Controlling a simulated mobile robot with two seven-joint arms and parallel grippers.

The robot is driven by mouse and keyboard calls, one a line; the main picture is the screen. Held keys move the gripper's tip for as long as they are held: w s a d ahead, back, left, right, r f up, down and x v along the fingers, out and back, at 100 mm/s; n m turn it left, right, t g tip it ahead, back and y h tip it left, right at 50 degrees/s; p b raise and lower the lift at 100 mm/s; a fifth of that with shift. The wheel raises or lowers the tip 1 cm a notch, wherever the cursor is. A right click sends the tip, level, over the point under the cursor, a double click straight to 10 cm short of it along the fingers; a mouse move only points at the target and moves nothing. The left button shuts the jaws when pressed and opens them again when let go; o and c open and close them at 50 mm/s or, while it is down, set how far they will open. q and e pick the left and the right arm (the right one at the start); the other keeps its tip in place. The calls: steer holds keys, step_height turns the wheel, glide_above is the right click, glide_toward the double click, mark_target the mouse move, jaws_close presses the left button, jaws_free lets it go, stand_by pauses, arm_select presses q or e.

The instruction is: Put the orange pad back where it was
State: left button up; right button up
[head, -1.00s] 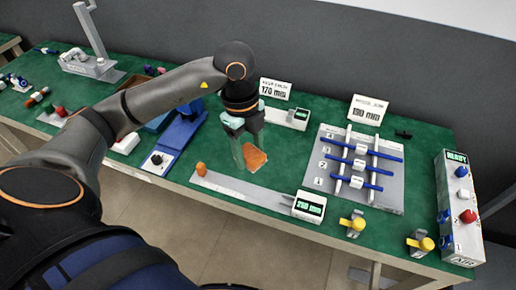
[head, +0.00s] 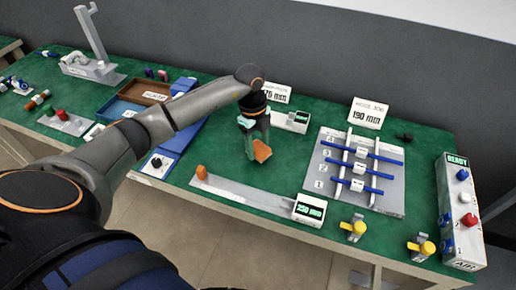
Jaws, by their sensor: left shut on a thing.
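The orange pad (head: 262,151) is held at the fingertips of my left gripper (head: 254,150), above the green bench top in the middle of the head view. The gripper is shut on the pad, and the fingers hide part of it. Whether the pad touches the bench is hard to tell. My right gripper is not in the view.
A grey measuring rail (head: 245,194) with an orange knob and a 250 mm display lies in front. A rack with blue rods (head: 350,170) stands to the right. Brown (head: 143,92) and blue (head: 118,110) trays are at left. Yellow-topped valves (head: 354,228) line the front right.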

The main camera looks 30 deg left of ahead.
arm_select(q)
steer(key=shift+f, duration=0.7)
steer(key=shift+f, duration=0.1)
steer(key=o, duration=1.2)
step_height(320, 180, up, 12)
steer(key=a, duration=0.1)
steer(key=shift+a, duration=0.25)
steer(key=shift+w, duration=0.1)
